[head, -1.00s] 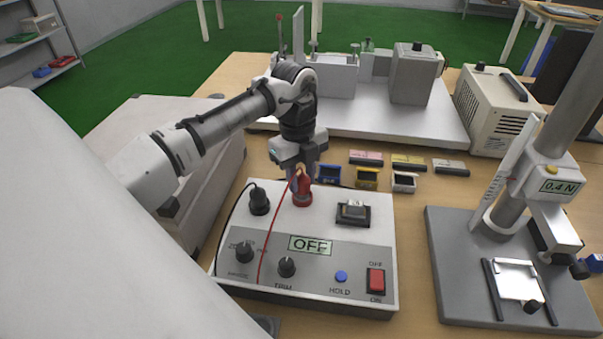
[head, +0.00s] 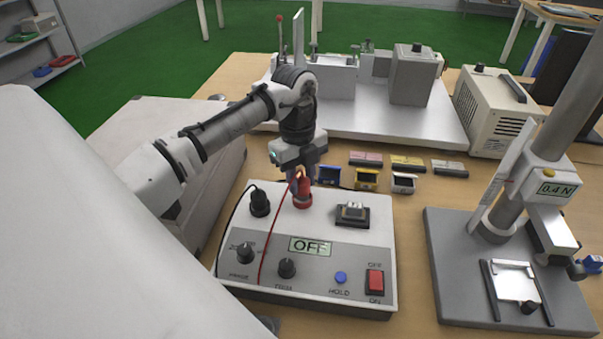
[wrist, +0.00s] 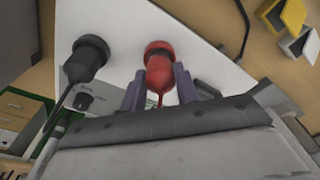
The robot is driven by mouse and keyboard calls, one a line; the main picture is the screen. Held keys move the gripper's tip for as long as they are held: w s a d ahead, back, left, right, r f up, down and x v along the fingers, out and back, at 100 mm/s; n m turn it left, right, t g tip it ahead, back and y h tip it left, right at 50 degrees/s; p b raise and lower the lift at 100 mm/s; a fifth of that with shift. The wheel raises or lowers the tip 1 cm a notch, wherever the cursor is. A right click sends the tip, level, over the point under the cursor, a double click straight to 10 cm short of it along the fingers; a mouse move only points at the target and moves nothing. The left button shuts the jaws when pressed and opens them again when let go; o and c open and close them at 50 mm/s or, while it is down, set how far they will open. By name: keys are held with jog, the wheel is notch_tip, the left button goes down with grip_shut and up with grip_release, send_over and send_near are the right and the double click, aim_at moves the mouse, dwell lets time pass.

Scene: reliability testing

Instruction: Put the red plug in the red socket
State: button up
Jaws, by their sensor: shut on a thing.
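The red plug (head: 303,185) is upright at the red socket (head: 302,201) on the back left of the white and grey control box; it also shows in the wrist view (wrist: 159,73). A red cable runs from it down over the front of the box. My gripper (head: 301,178) points down and is shut on the red plug, with one finger on each side in the wrist view (wrist: 158,88). The plug hides most of the socket, so I cannot tell how deep it sits.
A black plug (head: 260,202) stands left of the red one. The box (head: 372,242) has knobs, an OFF display and a red switch (head: 375,281). Small open boxes (head: 366,179) lie behind it. A force test stand (head: 455,270) is on the right.

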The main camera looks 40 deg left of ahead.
jog(key=shift+f, duration=0.6)
dwell(0.3)
jog(key=o, duration=0.7)
jog(key=shift+r, duration=0.1)
jog(key=r+p, duration=0.6)
jog(key=r, duration=0.1)
jog(key=a+r+p, duration=0.1)
jog(key=r+p, duration=0.2)
jog(key=shift+w+r+p, duration=0.1)
jog(key=shift+r+p, duration=0.25)
dwell(0.4)
